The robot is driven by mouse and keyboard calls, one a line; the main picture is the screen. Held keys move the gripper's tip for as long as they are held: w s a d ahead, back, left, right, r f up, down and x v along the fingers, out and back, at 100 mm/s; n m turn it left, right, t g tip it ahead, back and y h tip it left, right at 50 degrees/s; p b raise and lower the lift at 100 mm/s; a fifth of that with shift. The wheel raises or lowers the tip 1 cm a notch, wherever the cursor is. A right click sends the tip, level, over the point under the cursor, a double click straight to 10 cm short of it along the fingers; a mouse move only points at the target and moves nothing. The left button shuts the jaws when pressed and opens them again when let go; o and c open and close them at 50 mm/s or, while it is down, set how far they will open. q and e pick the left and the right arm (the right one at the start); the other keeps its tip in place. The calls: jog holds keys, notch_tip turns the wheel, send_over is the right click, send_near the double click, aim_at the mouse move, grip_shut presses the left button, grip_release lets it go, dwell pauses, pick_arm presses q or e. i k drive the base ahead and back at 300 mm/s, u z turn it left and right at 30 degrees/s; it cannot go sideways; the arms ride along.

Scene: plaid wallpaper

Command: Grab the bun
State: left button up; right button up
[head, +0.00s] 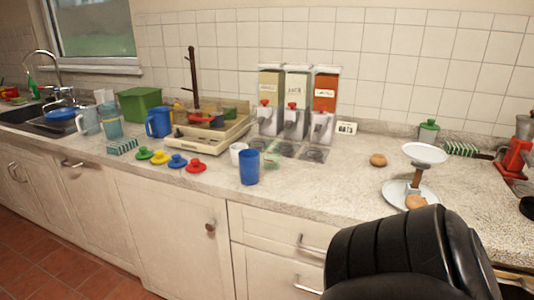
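A small round brown bun (378,160) lies on the right part of the countertop, to the left of a white two-tier stand (424,153). Another light brown, bun-like piece (415,202) sits on the lower plate of that stand, close to the dark ribbed shape in front. Neither of my grippers shows in the head view, so their distance to the bun cannot be seen.
The large black ribbed shape covers the lower right and hides part of the counter's front edge. A blue cup (249,167), a white cup (238,152) and dispensers (296,121) stand left of the bun. Counter around the bun is clear.

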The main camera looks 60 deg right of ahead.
aim_at(378, 160)
jog(key=u, duration=0.9)
jog(key=k, duration=1.25)
jog(key=z, duration=1.05)
